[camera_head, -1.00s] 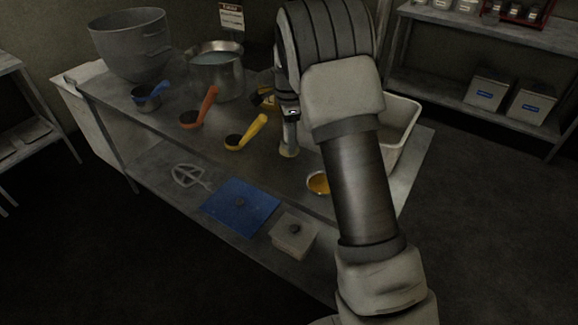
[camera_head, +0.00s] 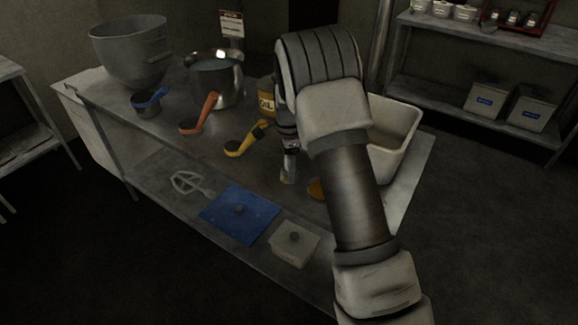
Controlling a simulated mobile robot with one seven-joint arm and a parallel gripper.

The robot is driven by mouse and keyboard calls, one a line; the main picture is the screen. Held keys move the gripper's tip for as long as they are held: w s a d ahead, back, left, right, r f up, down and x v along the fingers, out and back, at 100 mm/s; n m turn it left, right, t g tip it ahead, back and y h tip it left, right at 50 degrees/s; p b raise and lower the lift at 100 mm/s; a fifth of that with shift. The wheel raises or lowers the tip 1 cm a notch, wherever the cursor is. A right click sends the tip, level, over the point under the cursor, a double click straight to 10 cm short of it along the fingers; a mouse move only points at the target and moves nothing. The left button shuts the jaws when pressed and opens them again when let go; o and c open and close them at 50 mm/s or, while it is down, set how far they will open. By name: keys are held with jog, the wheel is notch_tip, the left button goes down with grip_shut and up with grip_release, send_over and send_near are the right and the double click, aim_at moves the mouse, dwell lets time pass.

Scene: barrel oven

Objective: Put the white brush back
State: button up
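I cannot pick out a white brush for certain. My gripper (camera_head: 289,168) points down over the front part of the table (camera_head: 215,155), left of the white bin. A pale, narrow piece shows at its lower end; I cannot tell whether it is a finger or part of something held. My forearm and wrist hide most of the gripper and the table behind it. An orange bowl (camera_head: 315,188) peeks out from behind my arm, just right of the gripper tip. A yellow scoop (camera_head: 243,143) lies to the left of the gripper.
An orange scoop (camera_head: 199,115), a blue scoop (camera_head: 148,103), a steel pot (camera_head: 215,83), a grey mixing bowl (camera_head: 130,52) and an oil can (camera_head: 266,104) stand left and behind. The white bin (camera_head: 398,145) is at right. A blue lid (camera_head: 240,212) lies on the lower shelf.

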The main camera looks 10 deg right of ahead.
jog(key=shift+o, duration=1.3)
notch_tip(320, 180, up, 12)
jog(key=shift+r+p, duration=0.1)
jog(key=shift+p, duration=0.85)
jog(key=s+r+n+t, duration=0.3)
jog(key=s+r+n, duration=0.6)
jog(key=s+r, duration=0.65)
jog(key=s+f+n+t, duration=0.1)
jog(key=s+n, duration=0.8)
jog(key=s, duration=0.9)
jog(key=shift+f+t, duration=0.3)
jog(key=shift+t, duration=0.5)
